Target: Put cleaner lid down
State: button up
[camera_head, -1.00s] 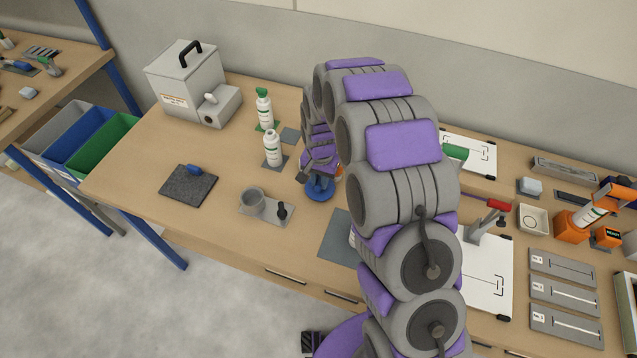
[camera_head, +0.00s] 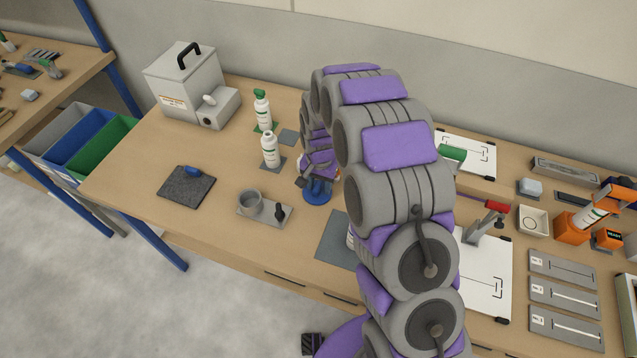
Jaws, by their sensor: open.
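A white bottle (camera_head: 270,149) with an uncapped neck stands upright on a grey-green mat, left of my arm. A second white bottle (camera_head: 262,111) with a green top stands behind it. My gripper (camera_head: 306,182) is open and low over the table, to the right of the uncapped bottle. A round blue piece (camera_head: 317,193) lies directly beneath my gripper; I cannot tell whether it is a lid or a dish, or whether the jaws touch it. No separate cleaner lid can be made out; my arm hides part of this spot.
A grey holder with a cup (camera_head: 250,204) and a black knob stands in front. A dark pad (camera_head: 186,187) with a blue-handled tool lies left. A grey box (camera_head: 186,80) stands at the back left. Clipboards and fixtures fill the right side.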

aim_at(318, 186)
notch_tip(318, 186, up, 12)
jog(key=p, duration=0.2)
jog(key=shift+a, duration=0.25)
